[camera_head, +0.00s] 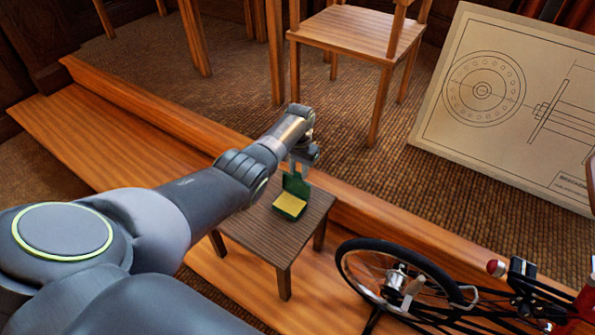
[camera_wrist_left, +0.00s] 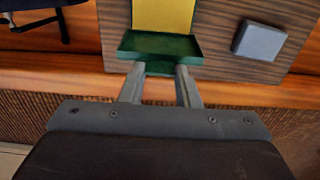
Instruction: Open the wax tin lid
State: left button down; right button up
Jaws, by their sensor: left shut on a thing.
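The wax tin is a small green box (camera_head: 288,207) with yellow wax (camera_head: 290,203) inside, on a dark wooden stool. Its green lid (camera_head: 296,186) stands raised at the back, tilted up from the box. In the left wrist view the lid (camera_wrist_left: 160,46) shows in front of the yellow wax (camera_wrist_left: 162,14). My left gripper (camera_head: 299,171) is above the lid at its upper edge. Its fingers (camera_wrist_left: 160,72) are shut on the lid's edge. My right gripper is not in view.
A grey block (camera_wrist_left: 259,40) lies beside the tin in the wrist view. A bicycle wheel (camera_head: 398,283) is at the lower right, a chair (camera_head: 352,35) behind, and a drafting board (camera_head: 500,140) at the right.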

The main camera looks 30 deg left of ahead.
pick_arm(q)
jog(key=shift+w+r, duration=0.15)
jog(key=shift+w, duration=0.1)
jog(key=c, duration=1.4)
grip_release()
jog(key=o, duration=0.3)
notch_tip(320, 180, up, 17)
jog(key=shift+r+p, duration=0.1)
jog(key=shift+p, duration=1.15)
